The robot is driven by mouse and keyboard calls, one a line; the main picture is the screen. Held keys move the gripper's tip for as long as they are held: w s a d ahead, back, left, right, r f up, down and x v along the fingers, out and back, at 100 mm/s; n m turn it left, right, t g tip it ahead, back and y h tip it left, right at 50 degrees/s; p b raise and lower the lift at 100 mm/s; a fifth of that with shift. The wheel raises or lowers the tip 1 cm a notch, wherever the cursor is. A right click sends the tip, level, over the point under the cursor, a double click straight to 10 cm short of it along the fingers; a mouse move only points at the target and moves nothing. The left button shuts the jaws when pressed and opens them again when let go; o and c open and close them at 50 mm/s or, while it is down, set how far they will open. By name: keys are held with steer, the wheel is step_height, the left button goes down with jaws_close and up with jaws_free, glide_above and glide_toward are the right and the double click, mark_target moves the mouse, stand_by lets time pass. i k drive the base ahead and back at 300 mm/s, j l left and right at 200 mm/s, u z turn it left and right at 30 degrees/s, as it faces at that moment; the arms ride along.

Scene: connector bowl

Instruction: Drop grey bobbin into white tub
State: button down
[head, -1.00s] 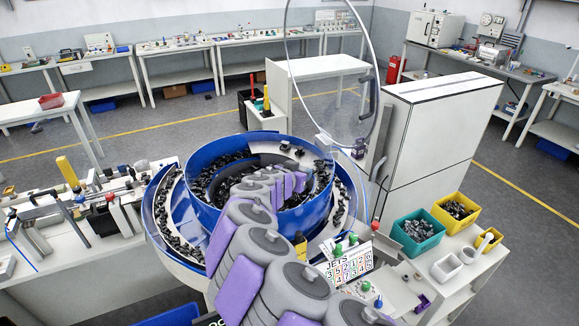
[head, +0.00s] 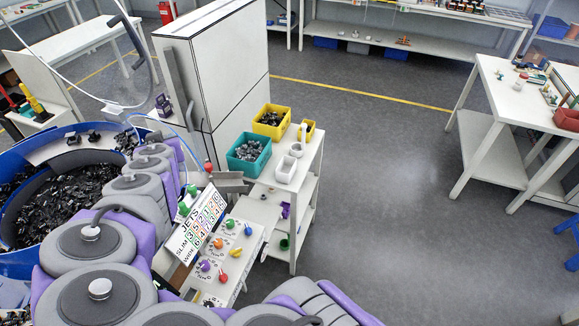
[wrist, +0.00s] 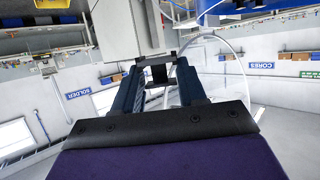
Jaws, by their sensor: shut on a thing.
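My gripper (wrist: 157,73) shows in the wrist view, with its two dark blue fingers shut on a small dark grey piece with wider ends, the grey bobbin (wrist: 158,75). The bobbin sits between the fingertips, clear of any surface. In the head view the gripper and bobbin are not visible; only my arm's grey and purple links show. A white tub (head: 286,169) stands on the white side stand, in front of the teal bin. A smaller white container (head: 296,150) stands just behind it. No tub shows in the wrist view.
A teal bin (head: 248,153) and a yellow bin (head: 271,122), both with small parts, stand beside the tub. A small yellow container (head: 307,131) is to their right. The blue bowl feeder (head: 20,245) is at left, a tall white cabinet (head: 215,75) behind. Floor at right is open.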

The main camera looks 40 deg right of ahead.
mark_target(287, 171)
steer(key=i+l+z, duration=0.1)
steer(key=z, duration=0.25)
steer(key=i+l+z, duration=0.15)
steer(key=z, duration=0.2)
steer(key=i+l+z, duration=0.1)
steer(key=z, duration=0.25)
steer(key=k+l+z, duration=0.15)
steer(key=l+z, duration=0.15)
steer(key=l, duration=0.1)
